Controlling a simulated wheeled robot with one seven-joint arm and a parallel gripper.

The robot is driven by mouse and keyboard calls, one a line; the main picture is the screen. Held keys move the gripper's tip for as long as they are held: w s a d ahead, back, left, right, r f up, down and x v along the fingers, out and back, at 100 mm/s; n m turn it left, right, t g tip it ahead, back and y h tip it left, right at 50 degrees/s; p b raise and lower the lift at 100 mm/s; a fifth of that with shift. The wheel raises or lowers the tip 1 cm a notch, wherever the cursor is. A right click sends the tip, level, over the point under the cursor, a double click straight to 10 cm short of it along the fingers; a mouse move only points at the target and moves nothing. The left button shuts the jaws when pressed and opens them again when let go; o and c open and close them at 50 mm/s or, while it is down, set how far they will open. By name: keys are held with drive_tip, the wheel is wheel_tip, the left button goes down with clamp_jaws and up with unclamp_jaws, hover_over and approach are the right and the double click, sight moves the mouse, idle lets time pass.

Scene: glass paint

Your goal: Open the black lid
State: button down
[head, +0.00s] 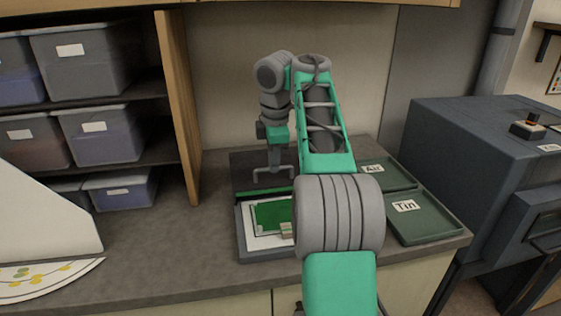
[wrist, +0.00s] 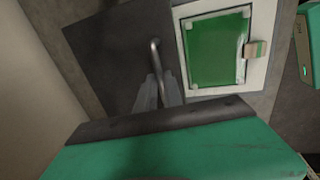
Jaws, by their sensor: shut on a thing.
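The black lid (head: 245,168) stands open at the back of a shallow box, its hinge side along a green strip (head: 262,192). In the wrist view the lid (wrist: 105,65) is a dark flat panel beside the box's white interior. My gripper (head: 274,168) is shut on the lid's grey metal handle (wrist: 155,52); its fingers (wrist: 160,90) also show in the wrist view. My arm hides the box's right side.
Dark green trays labelled "Air" (head: 388,176) and "Tin" (head: 425,222) lie right of the box. Shelves with grey bins (head: 95,133) and a wooden divider (head: 177,105) stand left. A white fan-shaped panel (head: 40,220) is at the far left. The counter left of the box is clear.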

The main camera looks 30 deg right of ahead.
drive_tip(key=c, duration=1.5)
unclamp_jaws()
drive_tip(key=shift+r, duration=0.1)
wheel_tip(320, 180, up, 7)
drive_tip(key=s+p, duration=0.1)
drive_tip(key=p, duration=0.5)
drive_tip(key=shift+s+a+r, duration=0.2)
drive_tip(key=shift+s+a, duration=0.05)
drive_tip(key=shift+a, duration=0.05)
